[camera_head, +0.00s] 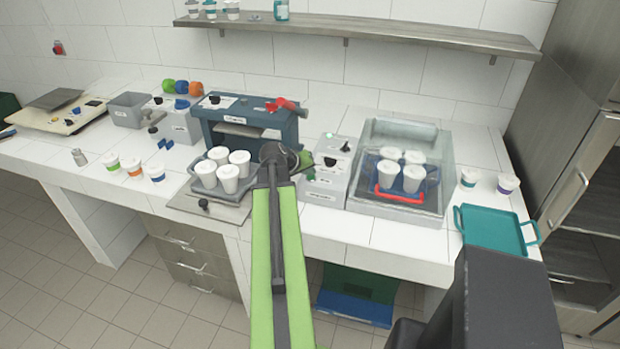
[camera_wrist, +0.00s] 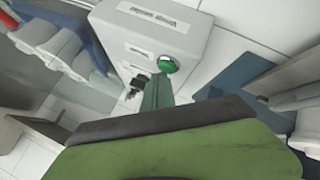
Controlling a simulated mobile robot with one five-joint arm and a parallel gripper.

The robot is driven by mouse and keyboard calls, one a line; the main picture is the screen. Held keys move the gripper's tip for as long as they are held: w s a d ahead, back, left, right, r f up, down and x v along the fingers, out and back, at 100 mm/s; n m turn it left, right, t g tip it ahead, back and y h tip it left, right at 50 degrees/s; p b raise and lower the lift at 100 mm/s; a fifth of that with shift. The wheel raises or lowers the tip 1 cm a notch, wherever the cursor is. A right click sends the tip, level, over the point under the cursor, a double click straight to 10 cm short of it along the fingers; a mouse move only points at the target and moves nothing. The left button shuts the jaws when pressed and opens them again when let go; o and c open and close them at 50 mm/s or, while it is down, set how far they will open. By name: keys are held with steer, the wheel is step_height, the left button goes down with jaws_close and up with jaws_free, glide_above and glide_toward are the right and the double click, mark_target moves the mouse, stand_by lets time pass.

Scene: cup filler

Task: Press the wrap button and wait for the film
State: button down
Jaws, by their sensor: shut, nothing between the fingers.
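The control box (camera_head: 327,178) is a pale grey block with labels, left of the wrapping chamber. In the wrist view the box (camera_wrist: 150,35) carries a round green button (camera_wrist: 167,64), which looks lit, and a black knob (camera_wrist: 138,82). Which label names the wrap button is unreadable. My gripper (camera_head: 304,160) is at the box's left side in the head view. In the wrist view my gripper (camera_wrist: 158,92) is shut and empty, its tip close below the green button; contact cannot be told. Several white cups (camera_head: 412,178) stand in the clear-walled chamber (camera_head: 440,150); film on them cannot be made out.
Left of my arm, a grey tray (camera_head: 196,188) holds several white cups before a dark blue machine (camera_head: 213,125). A teal tray (camera_head: 490,232) lies at the counter's right, near two lidded cups (camera_head: 468,178). A shelf (camera_head: 400,33) runs above.

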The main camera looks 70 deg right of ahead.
mark_target(309, 177)
steer(key=shift+f, duration=0.1)
steer(key=shift+r+p, duration=0.7)
steer(key=shift+r, duration=0.05)
step_height(309, 177, up, 6)
steer(key=p, duration=0.6)
steer(key=shift+w, duration=0.1)
stand_by(0.5)
